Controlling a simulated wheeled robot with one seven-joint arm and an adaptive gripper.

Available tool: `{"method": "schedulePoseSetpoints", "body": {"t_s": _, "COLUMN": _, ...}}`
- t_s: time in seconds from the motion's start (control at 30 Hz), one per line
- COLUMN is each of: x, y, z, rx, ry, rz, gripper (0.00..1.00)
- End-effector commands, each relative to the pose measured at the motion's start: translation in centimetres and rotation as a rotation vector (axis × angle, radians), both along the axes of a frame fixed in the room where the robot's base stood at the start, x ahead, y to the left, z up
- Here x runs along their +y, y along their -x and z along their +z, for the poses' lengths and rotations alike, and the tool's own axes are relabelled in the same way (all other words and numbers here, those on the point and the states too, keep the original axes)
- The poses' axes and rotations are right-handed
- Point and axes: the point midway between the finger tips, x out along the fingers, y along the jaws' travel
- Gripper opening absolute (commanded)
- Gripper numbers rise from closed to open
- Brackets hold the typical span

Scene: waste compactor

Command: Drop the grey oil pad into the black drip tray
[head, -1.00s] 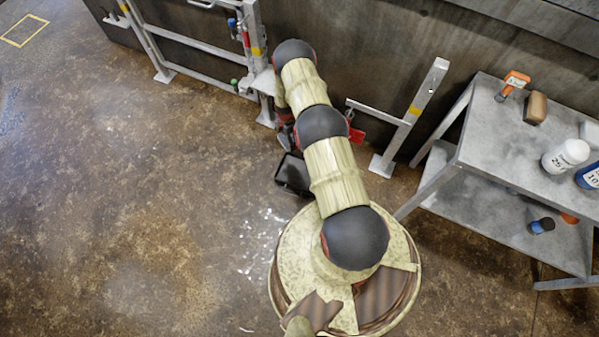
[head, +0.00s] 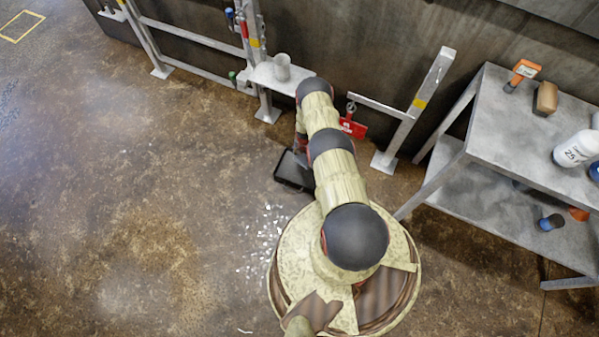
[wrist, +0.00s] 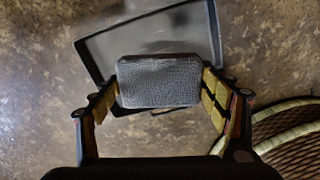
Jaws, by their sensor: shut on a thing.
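The grey oil pad (wrist: 158,81) is a rounded rectangular block with a woven surface. In the wrist view it is held between the two fingers of my gripper (wrist: 160,98), which is shut on it. The black drip tray (wrist: 98,52) lies on the floor below and beyond the pad, turned at an angle. The pad overlaps the tray's near part in that view; its height above the tray is hard to tell. In the head view the tray (head: 292,172) shows left of my arm, partly hidden by it. My gripper and the pad are hidden there.
A grey metal rail frame (head: 205,42) with a small shelf and a light cup (head: 282,67) stands behind. A red tag (head: 353,128) hangs by a post. A metal table (head: 500,120) with bottles stands at right. The floor at left is open.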

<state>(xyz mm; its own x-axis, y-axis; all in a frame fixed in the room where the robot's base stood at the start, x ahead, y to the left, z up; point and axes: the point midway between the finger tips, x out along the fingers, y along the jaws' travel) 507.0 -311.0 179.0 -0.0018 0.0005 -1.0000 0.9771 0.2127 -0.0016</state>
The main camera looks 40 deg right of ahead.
Motion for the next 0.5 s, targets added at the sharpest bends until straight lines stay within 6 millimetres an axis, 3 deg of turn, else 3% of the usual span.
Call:
{"method": "schedulePoseSetpoints", "body": {"t_s": 0.2, "x": 0.0, "y": -0.1, "z": -2.7, "rx": -0.001, "ry": 0.001, "rz": 0.0, "gripper": 0.51}}
{"method": "schedulePoseSetpoints", "body": {"t_s": 0.5, "x": 0.0, "y": -0.1, "z": -3.0, "rx": -0.001, "ry": 0.001, "rz": -0.001, "gripper": 0.51}}
